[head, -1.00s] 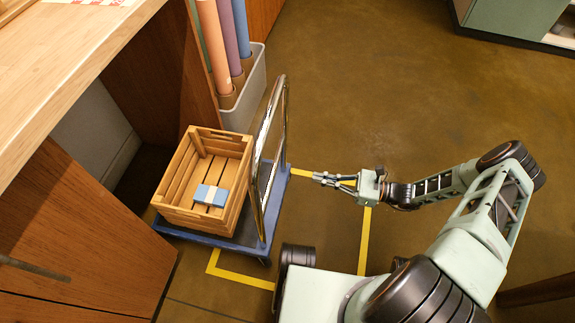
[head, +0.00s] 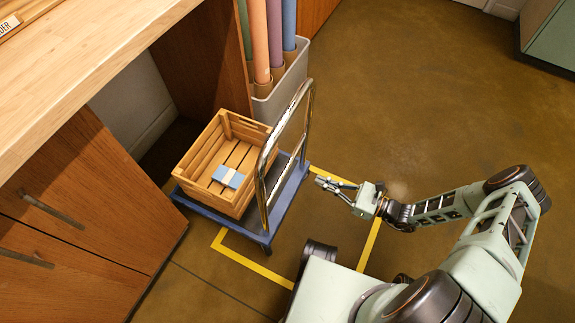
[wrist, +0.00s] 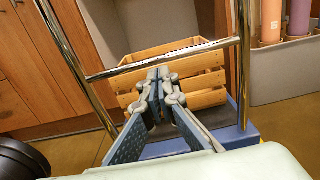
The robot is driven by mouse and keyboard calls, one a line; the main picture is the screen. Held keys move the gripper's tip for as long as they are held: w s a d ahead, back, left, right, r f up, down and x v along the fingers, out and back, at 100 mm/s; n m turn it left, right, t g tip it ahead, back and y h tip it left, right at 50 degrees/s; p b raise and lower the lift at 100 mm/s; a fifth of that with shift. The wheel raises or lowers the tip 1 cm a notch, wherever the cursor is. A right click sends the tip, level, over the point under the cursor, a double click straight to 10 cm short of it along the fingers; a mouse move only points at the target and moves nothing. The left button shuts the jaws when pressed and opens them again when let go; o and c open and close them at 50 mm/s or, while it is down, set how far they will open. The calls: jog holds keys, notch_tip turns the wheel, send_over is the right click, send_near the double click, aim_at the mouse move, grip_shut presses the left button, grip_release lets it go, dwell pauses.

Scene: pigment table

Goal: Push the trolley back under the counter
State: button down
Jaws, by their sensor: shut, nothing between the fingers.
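The trolley has a blue platform (head: 287,190) and an upright chrome handle (head: 263,190) on its right side. It stands at the opening under the wooden counter (head: 95,70). A slatted wooden crate (head: 205,150) sits on the platform, with a blue-and-white packet (head: 229,176) inside. My gripper (head: 318,181) is shut and empty, just right of the handle, apart from it in the head view. In the wrist view my shut fingers (wrist: 158,72) point at the handle and crate, below the handle's crossbar (wrist: 200,49). The trolley's far side is hidden by the crate.
Yellow floor tape (head: 250,264) runs around the trolley's right side. A grey bin (head: 290,85) of coloured rolls stands behind the trolley, beside a counter panel. Wooden cabinet doors (head: 90,195) are at the left of the opening. The floor to the right is clear.

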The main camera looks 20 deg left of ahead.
aim_at(287, 167)
jog(key=a, duration=0.9)
jog(key=shift+w+a+b, duration=0.1)
jog(key=shift+w+b, duration=0.2)
jog(key=shift+w, duration=0.05)
jog(key=shift+a, duration=0.1)
